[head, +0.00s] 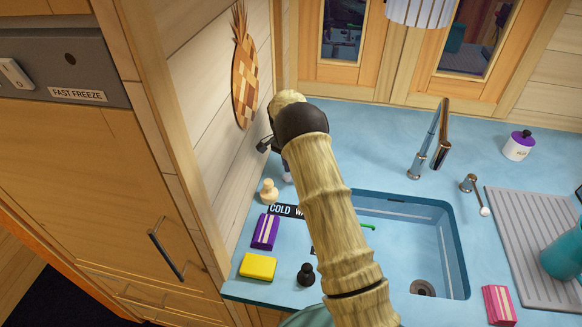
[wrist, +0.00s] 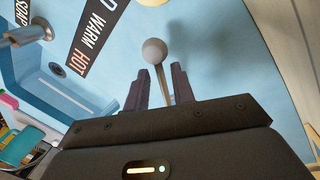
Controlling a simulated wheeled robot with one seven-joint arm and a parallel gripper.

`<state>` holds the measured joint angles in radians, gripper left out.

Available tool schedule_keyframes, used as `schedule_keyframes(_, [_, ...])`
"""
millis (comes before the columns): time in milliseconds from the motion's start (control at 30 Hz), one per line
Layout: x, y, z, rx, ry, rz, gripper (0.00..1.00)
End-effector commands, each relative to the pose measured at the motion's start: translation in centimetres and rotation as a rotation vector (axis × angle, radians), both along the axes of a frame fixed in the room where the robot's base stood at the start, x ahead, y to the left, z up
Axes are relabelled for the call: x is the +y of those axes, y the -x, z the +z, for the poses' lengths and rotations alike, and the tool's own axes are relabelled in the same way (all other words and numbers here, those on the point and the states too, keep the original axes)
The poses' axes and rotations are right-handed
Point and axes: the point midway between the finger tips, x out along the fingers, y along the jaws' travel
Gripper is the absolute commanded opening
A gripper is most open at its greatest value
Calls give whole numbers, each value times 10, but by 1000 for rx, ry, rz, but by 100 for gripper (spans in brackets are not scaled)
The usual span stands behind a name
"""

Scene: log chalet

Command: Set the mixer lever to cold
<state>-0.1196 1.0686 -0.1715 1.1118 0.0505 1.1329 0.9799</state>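The mixer lever, a thin stem with a pale round knob (wrist: 154,51), shows in the wrist view. Its stem passes between the two dark fingers of my gripper (wrist: 161,80), with a visible gap on each side. The lever's base is hidden behind my gripper. A black label (wrist: 92,42) reading WARM and HOT lies left of the knob, its COLD end cut off at the top edge. In the head view the label (head: 286,211) shows COLD, the rest hidden by my arm. My gripper (head: 265,144) is small and dark there, over the left counter by the wall.
The blue sink (head: 452,225) and faucet (head: 440,140) are to the right of my arm. A purple packet (head: 265,232), yellow sponge (head: 258,267), wooden knob (head: 268,191) and black stopper (head: 306,275) crowd the left counter. The wooden wall and cabinet bound the left.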

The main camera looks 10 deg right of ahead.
Motion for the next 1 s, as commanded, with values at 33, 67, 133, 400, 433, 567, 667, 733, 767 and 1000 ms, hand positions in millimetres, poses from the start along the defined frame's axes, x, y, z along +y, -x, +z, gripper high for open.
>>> schedule_keyframes(33, [0,0,0,0,0,0,32])
schedule_keyframes(67, [0,0,0,0,0,0,32])
schedule_keyframes(133, [0,0,0,1,1,0,32])
schedule_keyframes(400, [0,-1,4,0,0,0,32])
schedule_keyframes(433, [1,-2,6,-1,0,0,32])
schedule_keyframes(567, [3,-5,22,-4,0,0,32])
schedule_keyframes(667, [5,-8,38,-4,0,0,32])
schedule_keyframes(733, [6,-9,50,-3,0,1,32])
schedule_keyframes(767, [7,-10,54,-3,0,1,32])
schedule_keyframes(1000, [9,-12,73,1,0,1,32])
